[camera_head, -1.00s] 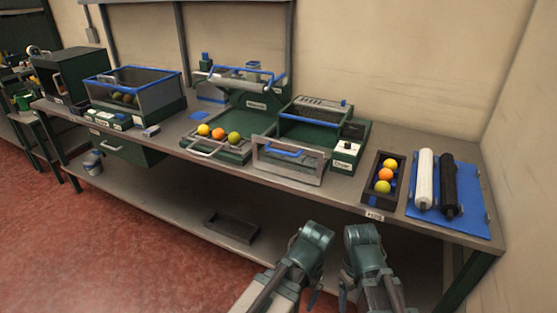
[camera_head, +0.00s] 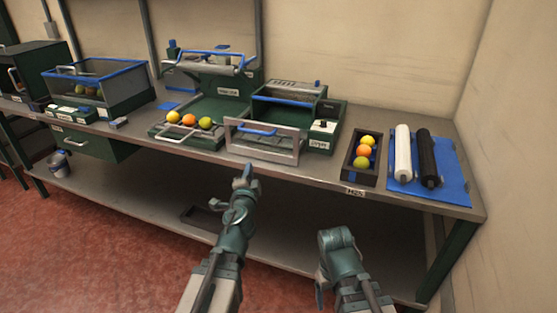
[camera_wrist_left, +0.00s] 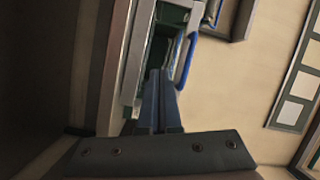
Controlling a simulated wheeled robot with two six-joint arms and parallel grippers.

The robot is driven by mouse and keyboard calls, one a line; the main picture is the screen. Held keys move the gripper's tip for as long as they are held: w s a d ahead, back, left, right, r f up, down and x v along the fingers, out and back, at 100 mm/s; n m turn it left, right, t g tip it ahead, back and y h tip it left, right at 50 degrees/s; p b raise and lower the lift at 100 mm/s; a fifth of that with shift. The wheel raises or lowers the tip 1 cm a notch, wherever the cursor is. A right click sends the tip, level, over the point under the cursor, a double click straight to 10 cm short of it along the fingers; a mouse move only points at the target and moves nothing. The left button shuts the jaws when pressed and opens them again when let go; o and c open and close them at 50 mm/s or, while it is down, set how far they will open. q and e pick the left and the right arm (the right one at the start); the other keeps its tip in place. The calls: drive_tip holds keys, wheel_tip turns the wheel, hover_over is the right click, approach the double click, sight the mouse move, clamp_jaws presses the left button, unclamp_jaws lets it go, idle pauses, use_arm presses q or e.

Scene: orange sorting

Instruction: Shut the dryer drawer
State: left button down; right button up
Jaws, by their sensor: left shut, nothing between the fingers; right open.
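The dryer (camera_head: 326,128) is a green box with a white knob panel, on the bench right of centre in the head view. Its drawer (camera_head: 292,154) is out towards the front edge, with a grey framed front and a blue handle (camera_head: 257,132). My left gripper (camera_head: 247,172) is shut and empty, just in front of and below the drawer front's left part. In the left wrist view its fingers (camera_wrist_left: 160,100) are together beside the grey frame (camera_wrist_left: 122,70) and the blue handle (camera_wrist_left: 186,62); contact cannot be told. My right arm is low and folded; its fingers do not show.
A tray of fruit (camera_head: 212,134) lies left of the drawer. A dark box (camera_head: 350,172) with several fruits and a blue mat (camera_head: 454,180) with white and black rollers lie to the right. The bench's front edge runs below the drawer.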

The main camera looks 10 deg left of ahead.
use_arm(q)
drive_tip(key=d+m+h+b, duration=0.1)
drive_tip(key=d+m+h, duration=0.2)
drive_tip(key=m+h, duration=0.25)
drive_tip(key=m, duration=0.2)
approach(282, 147)
drive_tip(key=shift+t+h, duration=0.3)
drive_tip(key=shift+h, duration=0.05)
drive_tip(key=w, duration=0.6)
drive_tip(key=shift+w+d+f, duration=0.25)
drive_tip(key=shift+w+d, duration=0.15)
use_arm(e)
drive_tip(key=shift+s+a+f+m, duration=0.15)
drive_tip(key=shift+f+m, duration=0.1)
drive_tip(key=shift+f, duration=0.25)
drive_tip(key=shift+s+d+f+m, duration=0.15)
drive_tip(key=shift+f+m, duration=0.1)
drive_tip(key=shift+f, duration=0.25)
drive_tip(key=shift+a, duration=0.1)
